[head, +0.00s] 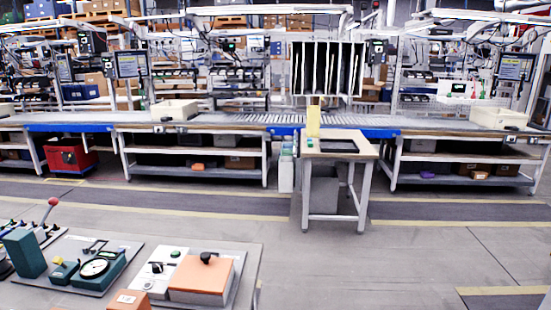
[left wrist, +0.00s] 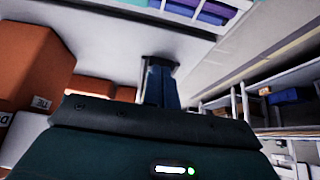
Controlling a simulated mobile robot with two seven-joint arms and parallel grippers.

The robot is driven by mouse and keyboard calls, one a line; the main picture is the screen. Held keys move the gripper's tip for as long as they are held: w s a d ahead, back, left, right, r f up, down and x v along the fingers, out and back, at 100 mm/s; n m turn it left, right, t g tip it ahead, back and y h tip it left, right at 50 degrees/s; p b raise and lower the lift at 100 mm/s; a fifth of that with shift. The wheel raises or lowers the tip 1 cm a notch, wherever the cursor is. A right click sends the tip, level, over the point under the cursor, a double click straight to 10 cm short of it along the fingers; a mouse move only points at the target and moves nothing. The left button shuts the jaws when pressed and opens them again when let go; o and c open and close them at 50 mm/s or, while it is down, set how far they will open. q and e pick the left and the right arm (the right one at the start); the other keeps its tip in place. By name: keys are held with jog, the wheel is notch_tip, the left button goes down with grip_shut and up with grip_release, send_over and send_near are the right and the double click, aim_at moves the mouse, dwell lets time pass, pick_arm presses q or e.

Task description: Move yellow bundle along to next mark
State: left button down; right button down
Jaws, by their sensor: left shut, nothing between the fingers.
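In the left wrist view my left gripper (left wrist: 159,72) shows as dark blue fingers beyond a dark housing, shut and empty. Neither gripper shows in the head view, so their distance from the yellow thing cannot be told. My right gripper is not in view.
A bench at the front left carries a dial gauge (head: 95,267), an orange box (head: 201,279) and a red-knobbed lever (head: 53,202). A long conveyor line (head: 225,118) runs across the back. Grey floor (head: 430,255) is open at the right. Orange boxes (left wrist: 100,88) show in the left wrist view.

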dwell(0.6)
pick_arm(q)
jog(key=shift+a, duration=0.5)
jog(key=shift+d+p, duration=0.5)
jog(key=shift+p, duration=0.05)
notch_tip(320, 180, up, 2)
jog(key=shift+d+r, duration=0.1)
jog(key=shift+r, duration=0.1)
jog(key=shift+d+r, duration=0.1)
jog(key=shift+r, duration=2.25)
jog(key=shift+w, duration=0.1)
